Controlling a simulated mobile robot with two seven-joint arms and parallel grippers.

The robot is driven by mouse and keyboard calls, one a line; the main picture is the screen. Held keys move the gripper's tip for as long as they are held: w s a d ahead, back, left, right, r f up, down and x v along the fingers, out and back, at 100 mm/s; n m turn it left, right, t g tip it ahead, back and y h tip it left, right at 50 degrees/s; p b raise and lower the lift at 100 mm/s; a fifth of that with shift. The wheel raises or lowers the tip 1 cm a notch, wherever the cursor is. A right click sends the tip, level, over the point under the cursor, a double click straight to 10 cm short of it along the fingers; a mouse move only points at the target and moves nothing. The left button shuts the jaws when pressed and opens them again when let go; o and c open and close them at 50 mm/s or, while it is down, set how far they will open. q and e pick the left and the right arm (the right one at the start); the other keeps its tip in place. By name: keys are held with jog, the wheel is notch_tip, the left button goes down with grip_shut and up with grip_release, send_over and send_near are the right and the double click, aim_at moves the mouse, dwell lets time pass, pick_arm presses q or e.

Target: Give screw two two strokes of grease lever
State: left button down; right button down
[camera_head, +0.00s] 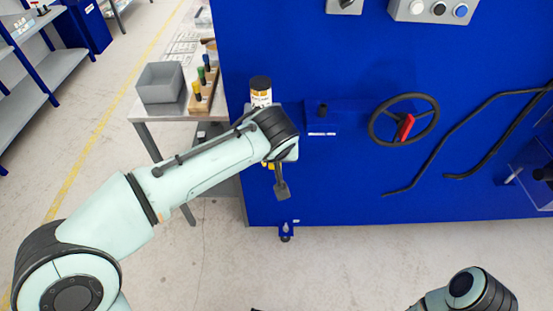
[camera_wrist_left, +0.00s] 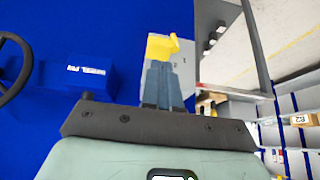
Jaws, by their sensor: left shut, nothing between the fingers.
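My left arm comes in from the left in the head view, and its wrist (camera_head: 277,130) is in front of the left edge of the blue machine. In the left wrist view my left gripper (camera_wrist_left: 162,70) is shut, with nothing between its fingers. A yellow part (camera_wrist_left: 160,46) is right at its fingertips; I cannot tell whether they touch. It may be the end of the grease lever. A bottle with a black cap (camera_head: 260,91) stands just behind the wrist. I cannot make out screw two. My right gripper is out of view.
A handwheel (camera_head: 433,113) with a red handle (camera_head: 406,126) and black bent rods (camera_head: 430,150) are on the machine's front. A table with a grey bin (camera_head: 160,84) stands left of the machine.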

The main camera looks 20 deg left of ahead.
pick_arm(q)
jog(key=p+v, duration=0.1)
jog(key=v, duration=0.9)
jog(key=shift+w+r, duration=0.15)
jog(key=shift+r, duration=0.05)
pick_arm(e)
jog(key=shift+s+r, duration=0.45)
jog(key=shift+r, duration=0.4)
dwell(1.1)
